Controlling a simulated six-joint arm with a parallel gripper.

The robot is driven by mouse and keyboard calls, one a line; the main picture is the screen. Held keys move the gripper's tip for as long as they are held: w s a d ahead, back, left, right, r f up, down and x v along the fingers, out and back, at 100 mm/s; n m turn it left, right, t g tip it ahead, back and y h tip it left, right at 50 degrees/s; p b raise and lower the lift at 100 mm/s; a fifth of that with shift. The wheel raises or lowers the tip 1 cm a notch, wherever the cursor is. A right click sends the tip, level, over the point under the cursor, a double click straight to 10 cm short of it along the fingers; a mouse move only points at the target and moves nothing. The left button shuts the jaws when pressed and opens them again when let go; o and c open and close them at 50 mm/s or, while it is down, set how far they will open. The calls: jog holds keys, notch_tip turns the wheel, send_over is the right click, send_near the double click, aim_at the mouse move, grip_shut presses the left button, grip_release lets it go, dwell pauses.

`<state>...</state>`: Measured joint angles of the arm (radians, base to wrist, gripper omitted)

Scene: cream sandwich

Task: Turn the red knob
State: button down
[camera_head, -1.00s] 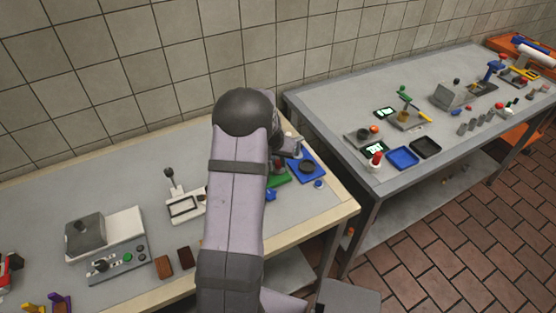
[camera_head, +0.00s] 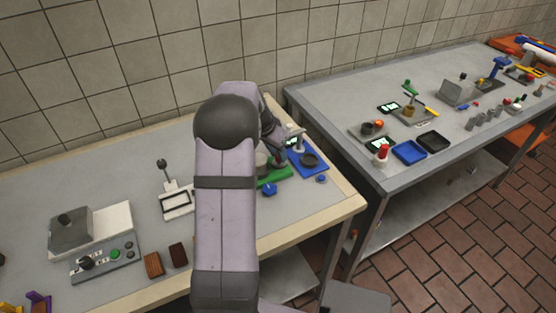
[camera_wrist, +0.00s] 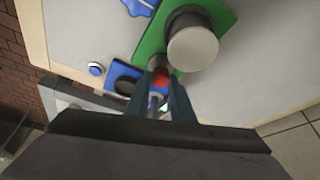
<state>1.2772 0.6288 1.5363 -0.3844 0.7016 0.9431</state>
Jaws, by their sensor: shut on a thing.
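The red knob (camera_wrist: 161,80) shows in the wrist view between the tips of my gripper (camera_wrist: 172,88). My gripper is shut on it, with one finger on each side. The knob sits at the edge of a green base (camera_wrist: 150,42), which also carries a round, pale-topped cylinder (camera_wrist: 193,45). In the head view the green base (camera_head: 277,175) lies near the right end of the near table, partly behind my arm. The knob and my fingertips cannot be made out clearly there.
A blue stand (camera_head: 312,162) with a dark round plate is close to the green base. A small blue button (camera_head: 321,179) and a blue piece (camera_head: 269,190) lie near the table's front edge. A grey machine (camera_head: 88,238) stands at the left.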

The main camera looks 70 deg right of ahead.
jog(key=shift+m+b, duration=0.45)
jog(key=shift+m, duration=0.25)
jog(key=c, duration=1.5)
grip_release()
jog(key=shift+c, duration=0.2)
jog(key=b+v, duration=0.1)
jog(key=v, duration=0.6)
jog(key=shift+w+r+b, duration=0.15)
jog(key=shift+w+b, duration=0.05)
jog(key=shift+b, duration=0.2)
